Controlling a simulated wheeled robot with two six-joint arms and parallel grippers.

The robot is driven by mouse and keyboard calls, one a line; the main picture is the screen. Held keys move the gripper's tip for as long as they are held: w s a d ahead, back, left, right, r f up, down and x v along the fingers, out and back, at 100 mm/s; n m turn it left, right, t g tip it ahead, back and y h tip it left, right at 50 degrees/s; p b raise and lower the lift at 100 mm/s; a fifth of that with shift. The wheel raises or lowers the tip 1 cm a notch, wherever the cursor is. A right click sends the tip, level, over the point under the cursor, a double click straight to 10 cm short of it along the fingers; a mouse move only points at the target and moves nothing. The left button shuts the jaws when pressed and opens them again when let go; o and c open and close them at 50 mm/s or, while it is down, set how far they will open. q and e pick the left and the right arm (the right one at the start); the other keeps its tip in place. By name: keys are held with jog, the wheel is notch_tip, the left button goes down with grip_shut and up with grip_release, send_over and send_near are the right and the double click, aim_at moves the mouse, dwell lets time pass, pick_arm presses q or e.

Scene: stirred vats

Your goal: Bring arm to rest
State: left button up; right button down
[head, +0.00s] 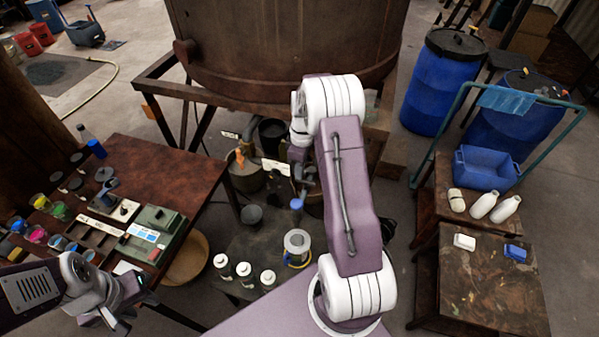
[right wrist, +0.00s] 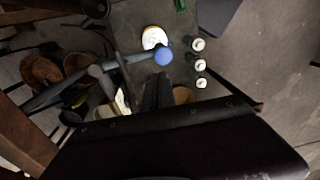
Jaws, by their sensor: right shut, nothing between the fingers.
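My right arm reaches up the middle of the head view toward the big rusty vat (head: 285,45). Its gripper is mostly hidden behind the arm in that view. In the right wrist view my right gripper (right wrist: 157,92) is shut, with nothing between its dark fingers. A blue ball (right wrist: 163,57) on a grey bar shows just above the fingertips in that picture; I cannot tell whether they touch. The ball also shows in the head view (head: 297,204). My left gripper (head: 115,312) is at the lower left, by the dark red table; its fingers are unclear.
The dark red table (head: 150,160) at left holds jars and trays. Several white-capped bottles (head: 245,270) and a pale round container (head: 297,243) stand below the vat. Blue barrels (head: 440,85), a blue bin (head: 486,166) and a brown bench (head: 490,285) are at right.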

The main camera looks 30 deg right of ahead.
jog(key=shift+s+r, duration=0.15)
jog(key=shift+s, duration=0.05)
jog(key=shift+w, duration=0.1)
